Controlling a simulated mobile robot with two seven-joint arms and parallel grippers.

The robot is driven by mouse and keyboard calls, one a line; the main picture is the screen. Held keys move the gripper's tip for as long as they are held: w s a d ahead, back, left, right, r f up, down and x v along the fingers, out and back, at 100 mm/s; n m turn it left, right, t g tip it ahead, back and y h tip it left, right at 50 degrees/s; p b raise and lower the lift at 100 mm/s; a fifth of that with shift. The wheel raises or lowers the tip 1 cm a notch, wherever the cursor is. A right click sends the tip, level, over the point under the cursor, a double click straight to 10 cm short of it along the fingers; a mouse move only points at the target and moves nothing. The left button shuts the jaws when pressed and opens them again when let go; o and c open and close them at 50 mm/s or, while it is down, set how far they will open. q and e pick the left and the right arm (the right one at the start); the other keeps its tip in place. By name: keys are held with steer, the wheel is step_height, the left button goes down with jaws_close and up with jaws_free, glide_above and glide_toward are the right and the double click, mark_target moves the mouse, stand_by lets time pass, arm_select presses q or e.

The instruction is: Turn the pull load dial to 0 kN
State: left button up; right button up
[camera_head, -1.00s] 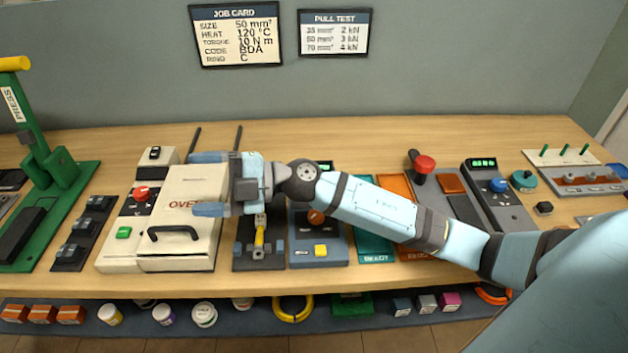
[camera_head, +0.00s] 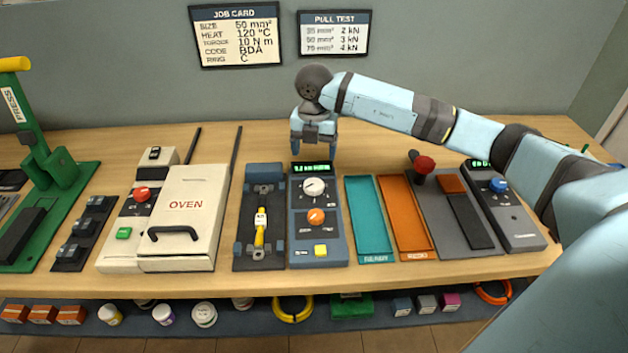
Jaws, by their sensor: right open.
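The blue-grey pull tester (camera_head: 333,232) stands on the bench at the middle. It has a green lit display (camera_head: 311,168) at its far end, too small to read surely. Below that are a white dial (camera_head: 314,188), an orange knob (camera_head: 316,217) and a yellow button (camera_head: 320,250). I cannot tell which of the two round controls is the load dial, or its setting. My right gripper (camera_head: 314,155) points down, open and empty, over the display end of the tester, beyond the white dial and apart from it. My left gripper is not in view.
Left of the tester is a dark fixture (camera_head: 245,215) holding a yellow-ended piece (camera_head: 260,228), then the white oven (camera_head: 185,205). To its right are a teal tray (camera_head: 368,220) and an orange tray (camera_head: 403,218). The job card (camera_head: 236,35) and pull test card (camera_head: 333,33) hang behind.

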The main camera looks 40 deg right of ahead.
mark_target(314, 183)
step_height(314, 183, down, 10)
steer(key=shift+f, duration=0.15)
stand_by(0.3)
steer(key=c, duration=0.9)
